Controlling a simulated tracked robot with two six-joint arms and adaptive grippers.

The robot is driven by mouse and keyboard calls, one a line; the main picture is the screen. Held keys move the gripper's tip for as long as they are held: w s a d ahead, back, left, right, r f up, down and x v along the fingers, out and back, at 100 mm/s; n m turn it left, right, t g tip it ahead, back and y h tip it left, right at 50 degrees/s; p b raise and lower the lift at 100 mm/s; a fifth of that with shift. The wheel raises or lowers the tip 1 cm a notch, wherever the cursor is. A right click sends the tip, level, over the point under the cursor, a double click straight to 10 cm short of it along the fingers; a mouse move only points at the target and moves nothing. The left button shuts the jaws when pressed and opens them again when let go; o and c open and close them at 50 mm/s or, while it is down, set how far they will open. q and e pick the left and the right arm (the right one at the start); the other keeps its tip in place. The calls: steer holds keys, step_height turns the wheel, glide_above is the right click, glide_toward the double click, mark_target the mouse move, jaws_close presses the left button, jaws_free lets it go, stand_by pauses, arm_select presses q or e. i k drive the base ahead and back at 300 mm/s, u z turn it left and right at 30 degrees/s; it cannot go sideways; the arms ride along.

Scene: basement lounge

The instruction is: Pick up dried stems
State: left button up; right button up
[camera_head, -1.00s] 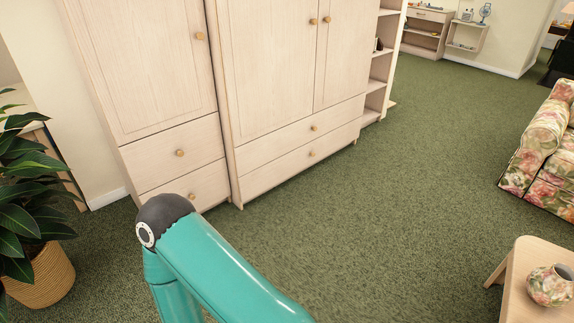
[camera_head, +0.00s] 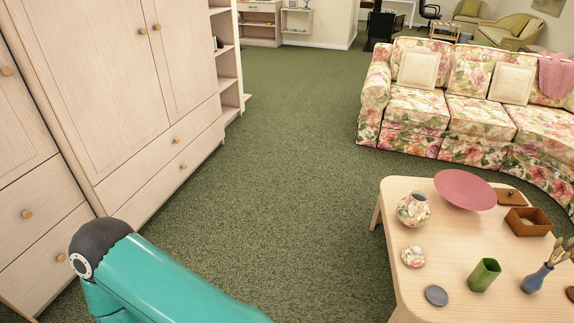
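Dried stems (camera_head: 558,252) stand in a small blue-grey vase (camera_head: 536,279) at the right edge of the picture. The vase is upright on a light wood coffee table (camera_head: 413,287). The tops of the stems reach close to the picture's edge. My teal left arm shows at the lower left, well apart from the table, but its gripper is out of view. My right gripper is not in view either.
Also on the table are a floral vase (camera_head: 413,209), pink bowl (camera_head: 465,190), brown tray (camera_head: 528,222), green cup (camera_head: 484,275), floral ball (camera_head: 413,257) and grey disc (camera_head: 436,295). A wardrobe (camera_head: 110,90) lines the left; a floral sofa (camera_head: 415,110) stands behind. Carpet (camera_head: 290,170) between is clear.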

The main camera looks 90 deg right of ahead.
mark_target(557, 250)
steer(key=z, duration=0.05)
steer(key=k, duration=2.6)
steer(key=u, duration=0.75)
steer(key=i, duration=0.1)
steer(key=z, duration=3.45)
steer(key=i, duration=1.05)
steer(key=u, duration=0.2)
